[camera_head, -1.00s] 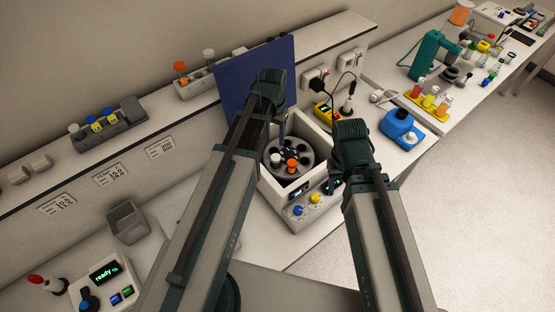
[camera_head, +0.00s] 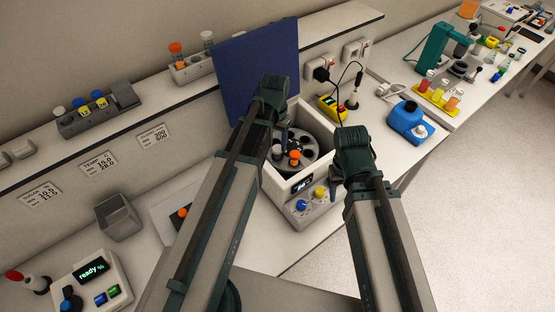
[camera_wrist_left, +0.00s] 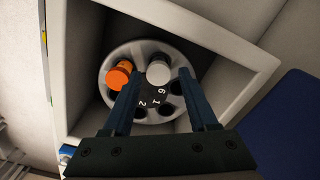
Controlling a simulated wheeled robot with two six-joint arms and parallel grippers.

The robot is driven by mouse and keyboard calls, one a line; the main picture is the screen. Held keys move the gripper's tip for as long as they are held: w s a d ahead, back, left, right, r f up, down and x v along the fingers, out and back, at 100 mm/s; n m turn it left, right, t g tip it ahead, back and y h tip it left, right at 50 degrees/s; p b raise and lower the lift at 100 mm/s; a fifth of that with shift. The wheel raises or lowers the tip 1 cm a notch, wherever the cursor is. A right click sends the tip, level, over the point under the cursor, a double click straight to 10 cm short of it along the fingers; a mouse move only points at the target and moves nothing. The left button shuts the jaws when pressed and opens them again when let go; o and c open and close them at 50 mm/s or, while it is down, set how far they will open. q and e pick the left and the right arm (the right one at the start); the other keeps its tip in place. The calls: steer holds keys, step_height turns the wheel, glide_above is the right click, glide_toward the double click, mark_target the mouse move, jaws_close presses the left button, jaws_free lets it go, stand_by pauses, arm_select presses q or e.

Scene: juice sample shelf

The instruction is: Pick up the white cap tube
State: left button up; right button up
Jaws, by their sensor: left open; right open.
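The white cap tube (camera_wrist_left: 158,73) stands in a slot of the round grey rotor (camera_wrist_left: 108,90), inside the open centrifuge box (camera_wrist_left: 222,32). An orange cap tube (camera_wrist_left: 119,75) stands in the slot to its left.
The raised blue lid (camera_head: 255,65) stands behind the box. A shelf rack (camera_head: 190,72) holds an orange and a white cap tube; another rack (camera_head: 98,118) is further left. A grey bin (camera_head: 118,217) is on the left.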

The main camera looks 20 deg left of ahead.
mark_target(277, 148)
arm_select(q)
steer(key=shift+w+d+f+b, duration=0.15)
steer(key=shift+w+f+b, duration=0.05)
steer(key=shift+f+b, duration=1.15)
steer(key=shift+w+d+f+b, duration=0.1)
steer(key=shift+w+f+b, duration=0.1)
steer(key=shift+f+b, duration=1.1)
steer(key=shift+r, duration=0.1)
jaws_close()
